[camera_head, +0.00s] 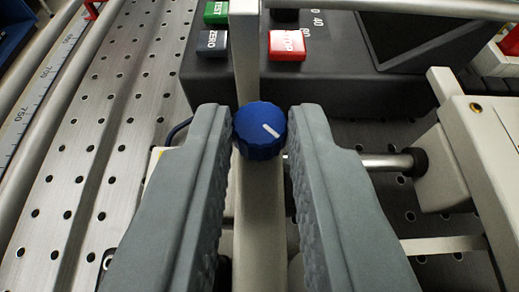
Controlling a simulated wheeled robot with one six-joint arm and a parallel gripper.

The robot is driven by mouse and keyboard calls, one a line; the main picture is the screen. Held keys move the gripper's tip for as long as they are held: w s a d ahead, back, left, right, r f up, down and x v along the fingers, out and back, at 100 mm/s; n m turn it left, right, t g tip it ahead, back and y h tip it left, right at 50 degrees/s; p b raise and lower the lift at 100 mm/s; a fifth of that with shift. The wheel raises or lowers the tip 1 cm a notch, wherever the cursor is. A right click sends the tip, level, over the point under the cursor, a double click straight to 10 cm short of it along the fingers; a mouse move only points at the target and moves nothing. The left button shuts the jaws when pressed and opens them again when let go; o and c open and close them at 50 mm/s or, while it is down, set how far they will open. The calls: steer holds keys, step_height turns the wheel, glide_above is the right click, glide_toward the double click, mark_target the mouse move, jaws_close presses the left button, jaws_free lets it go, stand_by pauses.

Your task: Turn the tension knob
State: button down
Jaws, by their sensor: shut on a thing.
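The tension knob (261,131) is a blue ribbed knob with a white pointer line on its face. It sits on a beige upright bar (259,215) in the middle of the view. The white line slants from upper left to lower right. My gripper (260,125) has its two grey fingers on either side of the knob. The fingertips are closed against its left and right sides. The knob's top face shows between them. The lower part of the bar is partly hidden by the fingers.
Behind stands a dark control box with a green TEST button (216,12), a dark ZERO button (212,43) and a red STOP button (287,45). A beige block (485,150) with a metal rod (380,162) is at right. A perforated metal plate (110,110) and a ruler (38,100) lie left.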

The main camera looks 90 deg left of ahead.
steer(key=shift+w+n+g, duration=0.15)
steer(key=shift+n+g, duration=0.35)
steer(key=shift+g, duration=0.1)
steer(key=shift+r, duration=0.1)
steer(key=c, duration=1.3)
jaws_free()
steer(key=v, duration=1.7)
steer(key=shift+d, duration=0.3)
